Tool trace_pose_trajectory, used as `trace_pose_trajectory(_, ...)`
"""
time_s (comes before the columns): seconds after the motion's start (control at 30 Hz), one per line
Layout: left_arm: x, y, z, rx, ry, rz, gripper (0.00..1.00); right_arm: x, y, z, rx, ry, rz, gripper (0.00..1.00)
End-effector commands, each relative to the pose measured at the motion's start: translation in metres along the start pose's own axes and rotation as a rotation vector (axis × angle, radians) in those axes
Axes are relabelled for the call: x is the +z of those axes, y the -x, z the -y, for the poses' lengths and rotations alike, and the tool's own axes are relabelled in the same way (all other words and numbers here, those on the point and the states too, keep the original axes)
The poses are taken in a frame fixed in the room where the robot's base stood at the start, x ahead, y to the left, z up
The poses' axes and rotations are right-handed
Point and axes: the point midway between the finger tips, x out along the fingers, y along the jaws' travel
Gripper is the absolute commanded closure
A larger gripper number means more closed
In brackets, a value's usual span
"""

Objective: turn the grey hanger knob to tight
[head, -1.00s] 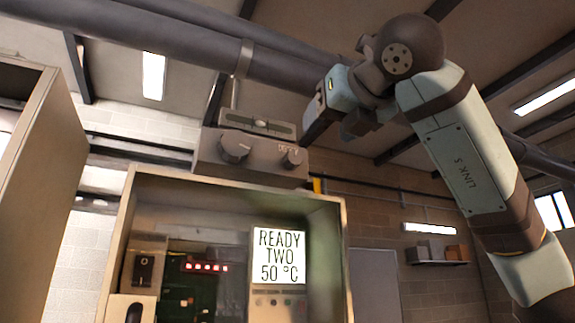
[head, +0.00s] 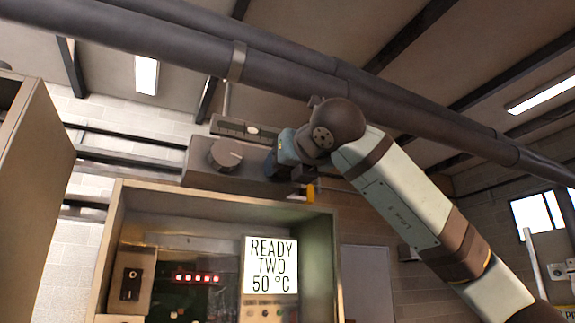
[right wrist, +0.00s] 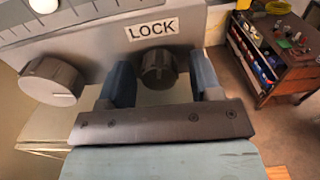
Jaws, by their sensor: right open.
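A grey box hangs under the ceiling pipe and carries two knobs. The larger round grey knob (head: 226,153) is at its left; it also shows in the right wrist view (right wrist: 52,80), with a pale pointer line. A smaller dark knob (right wrist: 158,68) sits below a label reading LOCK (right wrist: 152,30). My right gripper (right wrist: 160,76) is open, its two blue fingers on either side of the smaller knob with gaps showing. In the head view my right gripper (head: 276,163) covers that knob. I cannot read which knob setting is tight. My left gripper is not in view.
Below the box stands an open cabinet (head: 112,235) with a screen (head: 270,265) reading READY TWO 50 °C. Thick pipes (head: 330,88) run overhead. A brown door panel (head: 30,170) stands at the left. A workbench with bins (right wrist: 270,55) is at the right.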

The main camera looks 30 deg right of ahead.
Motion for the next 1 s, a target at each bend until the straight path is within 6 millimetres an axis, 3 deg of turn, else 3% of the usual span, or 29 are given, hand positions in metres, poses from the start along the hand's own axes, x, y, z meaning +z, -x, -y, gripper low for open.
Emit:
trace_pose_trajectory(0.13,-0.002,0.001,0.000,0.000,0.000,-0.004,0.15,0.000,0.000,0.000,0.000,0.000,0.000,0.44)
trace_pose_trajectory(0.33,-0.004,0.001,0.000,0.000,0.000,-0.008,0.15,0.000,0.001,0.000,0.000,0.000,0.000,0.90)
trace_pose_trajectory(0.67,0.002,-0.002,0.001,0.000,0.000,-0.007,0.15,-0.002,0.000,0.000,0.001,-0.034,0.000,0.91)
trace_pose_trajectory(1.0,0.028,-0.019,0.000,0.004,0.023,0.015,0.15,-0.006,0.001,-0.001,0.002,-0.246,0.001,0.91)
